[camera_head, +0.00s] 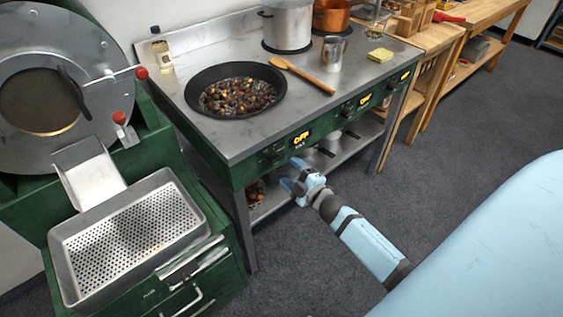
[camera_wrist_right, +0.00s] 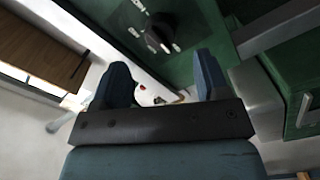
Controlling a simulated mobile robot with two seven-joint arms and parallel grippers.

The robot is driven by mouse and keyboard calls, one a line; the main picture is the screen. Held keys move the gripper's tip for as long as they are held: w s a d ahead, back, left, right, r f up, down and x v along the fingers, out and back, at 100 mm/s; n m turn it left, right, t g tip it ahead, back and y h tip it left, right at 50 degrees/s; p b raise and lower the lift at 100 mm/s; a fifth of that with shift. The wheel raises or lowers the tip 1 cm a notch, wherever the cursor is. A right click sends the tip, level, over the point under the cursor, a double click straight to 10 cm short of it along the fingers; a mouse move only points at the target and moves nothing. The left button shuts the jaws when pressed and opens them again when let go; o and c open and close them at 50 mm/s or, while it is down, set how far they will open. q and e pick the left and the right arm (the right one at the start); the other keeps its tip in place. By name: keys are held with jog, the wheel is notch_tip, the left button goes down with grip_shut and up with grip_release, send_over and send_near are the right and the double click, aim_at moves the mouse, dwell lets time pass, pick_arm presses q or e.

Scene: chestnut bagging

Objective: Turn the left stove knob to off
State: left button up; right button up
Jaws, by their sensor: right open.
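The left stove knob (camera_head: 271,155) is a dark knob on the green front panel of the stove (camera_head: 237,172). My right gripper (camera_head: 291,176) is open, in front of the panel and a little below and right of that knob. In the right wrist view a dark round knob (camera_wrist_right: 158,36) with pale marks around it lies beyond the open fingers (camera_wrist_right: 161,66), apart from them. I cannot tell the knob's exact angle. My left gripper is not in view.
A black pan (camera_head: 236,112) of chestnuts, a wooden spoon (camera_head: 303,76), a metal cup (camera_head: 333,54) and a pot (camera_head: 287,25) stand on the stove. A perforated tray (camera_head: 130,238) is at the left. A shelf (camera_head: 274,203) lies under the stove. The floor at right is clear.

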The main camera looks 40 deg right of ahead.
jog(key=s, duration=0.7)
jog(key=shift+s+d, duration=0.15)
jog(key=shift+d, duration=0.15)
jog(key=shift+a, duration=0.1)
jog(key=s+a+f+m+g+y, duration=0.1)
jog(key=s+a+f+m+g, duration=0.1)
jog(key=s+a+m+g, duration=0.45)
jog(key=s+a+f+m+g+y, duration=0.1)
jog(key=s+a+m, duration=0.45)
jog(key=a, duration=0.85)
pick_arm(q)
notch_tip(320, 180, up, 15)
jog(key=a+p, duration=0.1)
jog(key=p, duration=1.9)
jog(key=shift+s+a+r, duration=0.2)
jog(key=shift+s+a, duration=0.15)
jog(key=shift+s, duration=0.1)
pick_arm(e)
notch_tip(320, 180, up, 15)
jog(key=s+d+n, duration=0.1)
jog(key=d, duration=0.1)
jog(key=shift+s+d+n, duration=0.2)
jog(key=shift+d+n, duration=0.05)
jog(key=shift+n, duration=0.15)
jog(key=shift+t, duration=0.25)
